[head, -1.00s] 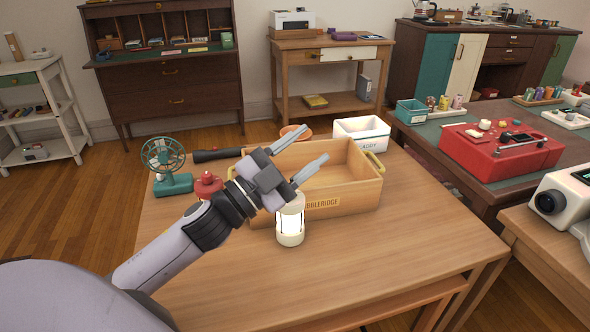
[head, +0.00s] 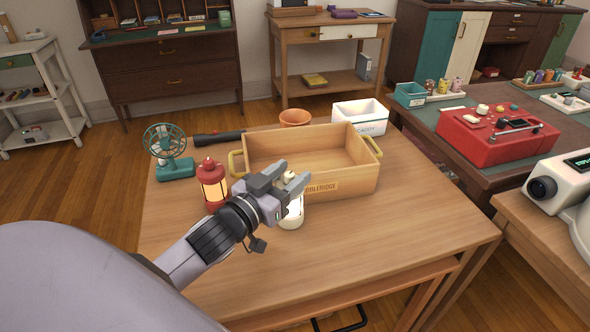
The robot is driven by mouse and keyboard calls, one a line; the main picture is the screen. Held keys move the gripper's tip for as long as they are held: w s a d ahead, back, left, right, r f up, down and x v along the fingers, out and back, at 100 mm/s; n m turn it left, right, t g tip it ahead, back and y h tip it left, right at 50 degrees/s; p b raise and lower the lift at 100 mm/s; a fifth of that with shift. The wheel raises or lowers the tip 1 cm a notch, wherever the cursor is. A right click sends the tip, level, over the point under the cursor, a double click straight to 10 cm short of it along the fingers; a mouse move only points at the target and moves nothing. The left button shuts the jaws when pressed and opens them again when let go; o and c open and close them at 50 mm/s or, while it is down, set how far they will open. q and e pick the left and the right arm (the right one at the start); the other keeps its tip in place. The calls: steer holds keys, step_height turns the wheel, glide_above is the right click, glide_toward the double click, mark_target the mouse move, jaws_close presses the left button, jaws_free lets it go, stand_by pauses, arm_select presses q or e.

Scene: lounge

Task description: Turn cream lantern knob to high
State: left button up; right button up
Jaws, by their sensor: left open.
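The cream lantern (head: 291,216) stands upright on the wooden table, in front of the wooden crate, and its lamp glows. Its top and left side are partly hidden by my left gripper (head: 290,180). The gripper is open, with its fingers at the lantern's top; I cannot tell whether they touch it. The knob is not clearly visible. My right gripper is not in view.
A wooden crate (head: 262,150) labelled "BBLERIDGE" stands right behind the lantern. A lit red lantern (head: 212,186), a green fan (head: 170,152), a black flashlight (head: 217,137), a terracotta pot (head: 295,117) and a white bin (head: 361,118) are around it. The table's front right is clear.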

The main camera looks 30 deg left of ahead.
arm_select(q)
steer(key=shift+w+d, duration=0.1)
steer(key=shift+w, duration=1)
jaws_close()
steer(key=m+h+p, duration=0.1)
steer(key=h+p, duration=0.1)
steer(key=shift+r+m+h+p, duration=0.2)
steer(key=shift+m+h+p, duration=0.1)
steer(key=shift+m, duration=0.1)
steer(key=shift+d+m+g+h+p, duration=0.1)
steer(key=shift+m+g+h+p, duration=0.25)
steer(key=shift+h, duration=0.25)
steer(key=shift+d+f+m+g+h+p, duration=0.1)
steer(key=shift+m+g+h+p, duration=0.25)
steer(key=shift+h, duration=0.35)
steer(key=shift+f+m+h, duration=0.1)
steer(key=shift+m+h, duration=0.3)
steer(key=shift+h, duration=0.1)
